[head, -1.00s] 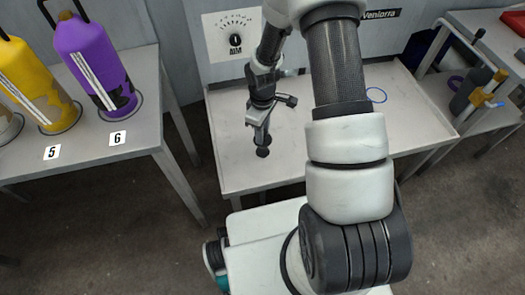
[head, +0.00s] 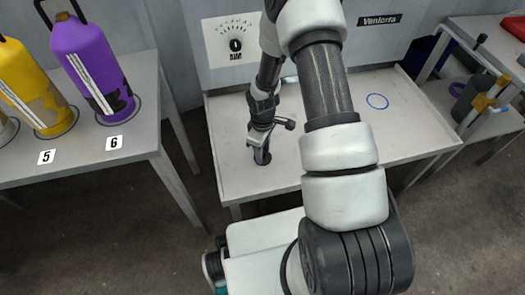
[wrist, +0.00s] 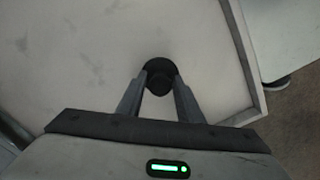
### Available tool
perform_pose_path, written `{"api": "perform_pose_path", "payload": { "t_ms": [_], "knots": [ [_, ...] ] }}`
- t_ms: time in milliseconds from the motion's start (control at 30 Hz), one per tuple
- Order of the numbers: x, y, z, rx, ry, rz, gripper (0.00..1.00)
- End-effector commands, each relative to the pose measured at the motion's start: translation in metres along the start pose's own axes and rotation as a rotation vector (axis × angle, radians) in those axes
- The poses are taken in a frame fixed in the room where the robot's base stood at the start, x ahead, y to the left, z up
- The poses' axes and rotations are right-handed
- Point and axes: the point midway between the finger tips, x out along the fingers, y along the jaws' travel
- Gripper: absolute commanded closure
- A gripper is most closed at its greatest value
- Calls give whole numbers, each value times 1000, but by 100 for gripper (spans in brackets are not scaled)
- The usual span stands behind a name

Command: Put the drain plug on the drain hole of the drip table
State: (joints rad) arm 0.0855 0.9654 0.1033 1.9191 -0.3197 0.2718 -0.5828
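The drain plug (head: 262,157) is a small dark round piece at the left part of the pale drip table (head: 232,130). My gripper (head: 258,147) points down over the table, with its fingertips at the plug. In the wrist view, the plug (wrist: 160,71) sits between the two fingertips (wrist: 160,80), which close on its sides. The plug is low over or on the table surface; I cannot tell whether it touches.
A blue ring (head: 377,101) lies on the table's right part. A raised rim (wrist: 243,60) edges the table. A side table at left bears a purple bottle (head: 90,65) and a yellow bottle (head: 35,88). A cluttered bench (head: 480,100) stands at right.

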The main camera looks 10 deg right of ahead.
Motion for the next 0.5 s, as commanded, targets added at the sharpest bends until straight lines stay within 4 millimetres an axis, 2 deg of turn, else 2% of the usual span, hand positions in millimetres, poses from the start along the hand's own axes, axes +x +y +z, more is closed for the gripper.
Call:
{"api": "perform_pose_path", "payload": {
  "t_ms": [333,500],
  "knots": [
    [-2,0,0,0,0,0,57],
    [-19,1,0,1,1,1,57]
  ]
}}
